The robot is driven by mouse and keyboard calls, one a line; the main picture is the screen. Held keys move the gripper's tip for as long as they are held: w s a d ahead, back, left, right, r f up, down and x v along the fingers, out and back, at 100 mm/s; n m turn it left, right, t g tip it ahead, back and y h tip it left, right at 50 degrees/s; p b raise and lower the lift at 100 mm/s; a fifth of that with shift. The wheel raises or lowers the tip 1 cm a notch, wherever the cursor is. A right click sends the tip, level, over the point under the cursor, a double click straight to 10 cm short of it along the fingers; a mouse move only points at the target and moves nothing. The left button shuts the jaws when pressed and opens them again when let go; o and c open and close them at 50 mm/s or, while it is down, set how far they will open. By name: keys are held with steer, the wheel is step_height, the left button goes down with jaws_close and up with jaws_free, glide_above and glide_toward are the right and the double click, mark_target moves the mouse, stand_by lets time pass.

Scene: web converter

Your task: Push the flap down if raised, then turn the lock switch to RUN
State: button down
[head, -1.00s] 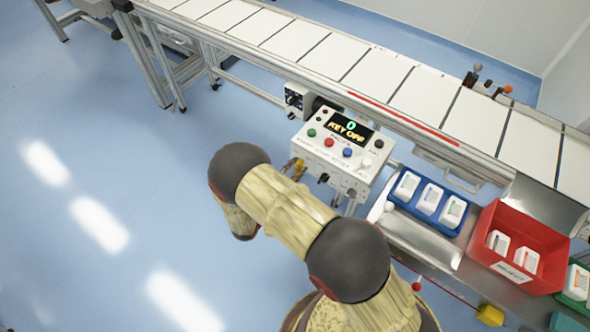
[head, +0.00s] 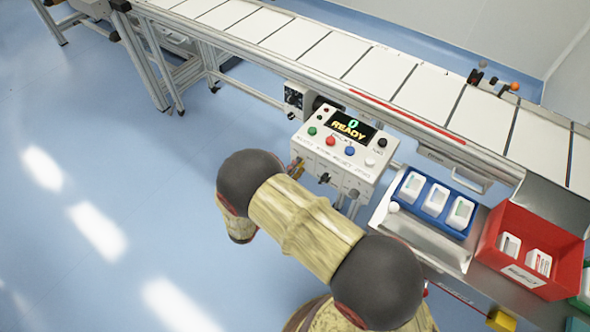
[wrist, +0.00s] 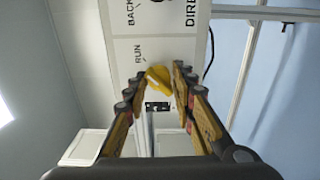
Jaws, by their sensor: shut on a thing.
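The white control box (head: 345,146) stands beside the conveyor, and its display (head: 348,127) reads "0 READY". My gripper (wrist: 160,76) is shut on the yellow lock switch (wrist: 158,79) on the box's front face. The word RUN (wrist: 138,50) is printed beside the switch in the wrist view. In the head view my gripper (head: 296,169) is at the box's front left, and my arm partly hides it. I cannot make out a raised flap in either view.
Coloured buttons (head: 330,141) sit on the box's top. The conveyor (head: 380,76) runs behind it. A blue tray (head: 405,205) and a red bin (head: 545,222) hold white packs at the right. Open blue floor lies at the left.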

steer(key=c, duration=2.6)
jaws_free()
steer(key=shift+s+d, duration=0.1)
steer(key=o, duration=1)
steer(key=v, duration=1.2)
